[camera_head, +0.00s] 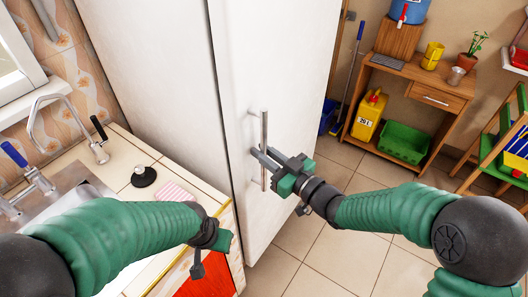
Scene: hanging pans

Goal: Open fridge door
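The tall white fridge (285,60) stands in the middle, and its door looks closed. A vertical metal bar handle (264,125) is on the door near its left edge. My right gripper (261,153) reaches in from the right with its fingers at the middle of the handle. The fingers overlap the bar, but I cannot tell whether they grip it or only stand around it. My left gripper (197,267) is low, over the counter's right end, away from the fridge handle. Its fingers are small and partly hidden, so its opening is unclear.
A counter (118,173) with a sink and tap (95,150) lies left of the fridge. A black stopper-like object (143,177) and a striped cloth (175,191) are on it. A wooden desk (420,88) stands behind right. Tiled floor (335,245) is free before the fridge.

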